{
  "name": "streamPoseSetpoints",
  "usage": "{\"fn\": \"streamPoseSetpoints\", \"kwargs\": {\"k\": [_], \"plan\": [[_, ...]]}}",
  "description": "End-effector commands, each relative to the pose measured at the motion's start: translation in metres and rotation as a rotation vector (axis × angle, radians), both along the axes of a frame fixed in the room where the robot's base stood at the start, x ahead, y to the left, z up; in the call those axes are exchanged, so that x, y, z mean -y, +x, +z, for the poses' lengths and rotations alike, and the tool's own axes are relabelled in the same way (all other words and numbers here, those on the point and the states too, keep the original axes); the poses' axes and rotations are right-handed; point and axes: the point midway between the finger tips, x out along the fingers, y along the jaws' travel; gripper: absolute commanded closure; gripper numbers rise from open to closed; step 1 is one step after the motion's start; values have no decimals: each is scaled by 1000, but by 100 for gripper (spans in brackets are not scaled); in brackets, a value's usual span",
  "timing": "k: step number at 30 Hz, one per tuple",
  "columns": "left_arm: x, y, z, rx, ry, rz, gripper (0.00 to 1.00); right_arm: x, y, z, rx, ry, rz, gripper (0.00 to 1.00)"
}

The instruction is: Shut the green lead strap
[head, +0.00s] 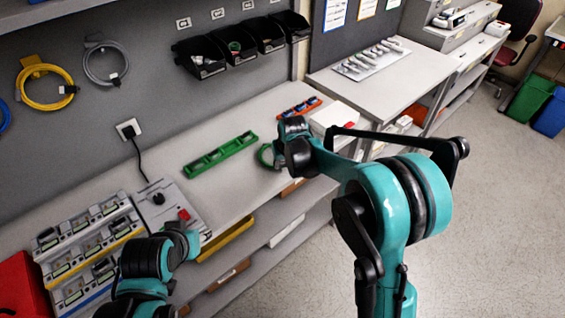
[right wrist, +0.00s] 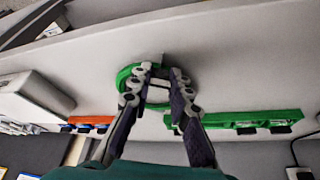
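The green lead strap (head: 265,156) is a curved green band lying near the front edge of the workbench. It also shows in the right wrist view (right wrist: 124,76) as a ring, partly covered by one finger. My right gripper (right wrist: 164,72) is over the strap with its fingers apart, and part of the strap's right side lies between them. I cannot tell whether either finger touches it. The strap's fastening is not clear. In the head view, the right gripper's fingertips are hidden behind its arm. My left arm (head: 160,255) is at the lower left, and its fingertips do not show.
A green rack (head: 221,155) lies left of the strap on the workbench. An orange-red rack (head: 299,107) and a white box (head: 338,115) are behind my right wrist. A grey device with a red part (head: 172,207) and several pump units (head: 88,243) stand at the left.

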Motion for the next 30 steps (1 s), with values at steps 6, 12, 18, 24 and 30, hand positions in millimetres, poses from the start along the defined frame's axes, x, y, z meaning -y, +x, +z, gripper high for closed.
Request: {"fn": "streamPoseSetpoints", "kwargs": {"k": [6, 12, 18, 24, 30], "plan": [[0, 0, 0, 0, 0, 0, 60, 0, 0, 0, -2, 0, 0, 100], [0, 0, 4, 0, 0, 0, 60, -1, 3, 2, -41, -8, 0, 100], [0, 0, 12, 0, 0, 0, 60, -1, 7, 3, -151, -30, 0, 100], [0, 0, 20, 0, 0, 0, 60, -3, 13, 4, -300, -60, 0, 100], [0, 0, 27, 0, 0, 0, 60, -4, 18, 3, -439, -87, 0, 100]]}}
